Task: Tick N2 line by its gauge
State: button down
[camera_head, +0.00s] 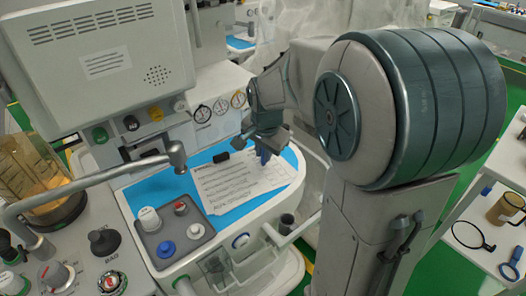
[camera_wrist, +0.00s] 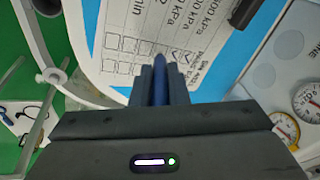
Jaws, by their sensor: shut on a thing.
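My gripper (camera_head: 264,145) is over the right part of a printed checklist sheet (camera_head: 228,184). It is shut on a blue pen (camera_wrist: 160,66), which points down at the sheet; I cannot tell whether the tip touches. In the wrist view the sheet (camera_wrist: 125,22) shows lines with kPa values and rows of small boxes, and the pen tip is among the boxes. Marks like ticks show just right of the tip. The line labels are too small or cut off to read. Round gauges (camera_head: 221,106) sit on the machine panel behind the sheet; some show in the wrist view (camera_wrist: 306,101), readings unclear.
The sheet lies on a blue mat (camera_head: 232,215) on the machine's worktop. A small black object (camera_head: 221,157) lies by the sheet's far edge. A knob panel (camera_head: 172,232) stands at the left front, and a bent metal arm (camera_head: 95,183) reaches over the left side.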

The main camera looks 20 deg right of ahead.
jog(key=shift+d, duration=0.1)
dwell(0.4)
jog(key=shift+r+p, duration=2.65)
jog(key=shift+r, duration=0.85)
